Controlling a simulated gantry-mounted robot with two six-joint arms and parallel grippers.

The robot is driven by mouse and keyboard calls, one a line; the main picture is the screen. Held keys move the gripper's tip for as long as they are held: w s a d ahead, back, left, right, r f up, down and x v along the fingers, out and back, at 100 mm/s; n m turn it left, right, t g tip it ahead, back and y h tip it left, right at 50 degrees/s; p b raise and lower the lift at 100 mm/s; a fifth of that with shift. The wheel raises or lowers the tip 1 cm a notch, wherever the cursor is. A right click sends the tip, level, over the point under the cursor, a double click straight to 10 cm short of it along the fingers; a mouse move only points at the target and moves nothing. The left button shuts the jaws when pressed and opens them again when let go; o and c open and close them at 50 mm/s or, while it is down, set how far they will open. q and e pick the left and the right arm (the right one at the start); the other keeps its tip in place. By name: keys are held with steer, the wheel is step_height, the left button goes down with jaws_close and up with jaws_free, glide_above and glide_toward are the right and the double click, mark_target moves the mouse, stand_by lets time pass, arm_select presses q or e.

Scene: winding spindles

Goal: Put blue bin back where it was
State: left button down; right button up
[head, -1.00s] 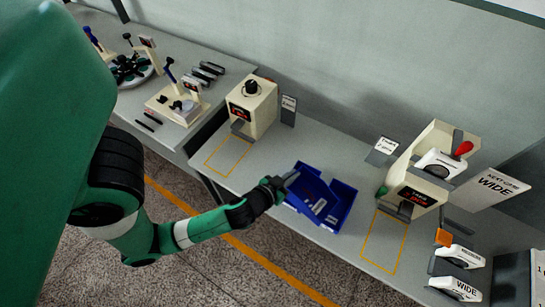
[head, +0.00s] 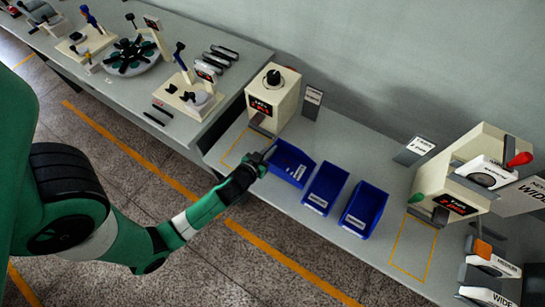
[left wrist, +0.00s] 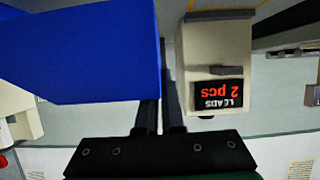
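Three blue bins are in the head view: a left one (head: 291,165), a middle one (head: 325,188) and a right one (head: 364,209). My left gripper (head: 262,160) is at the left wall of the left bin, which is turned at an angle to the other two. In the left wrist view the blue bin (left wrist: 80,50) fills the upper left, and the left gripper's fingers (left wrist: 161,115) are close together at its edge, one partly hidden by the bin. The gripper looks shut on the bin wall. My right gripper is not in view.
A cream device (head: 272,98) with a LEADS display stands behind a yellow outline (head: 236,148), left of the bins. It also shows in the left wrist view (left wrist: 217,60). A larger cream machine (head: 459,175) and another yellow outline (head: 414,247) are to the right.

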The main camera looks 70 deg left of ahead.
mark_target(271, 158)
arm_select(q)
steer(key=shift+f+b, duration=1)
steer(key=shift+f, duration=0.9)
steer(key=shift+f, duration=0.1)
steer(key=c, duration=1.1)
jaws_free()
steer(key=shift+o, duration=0.2)
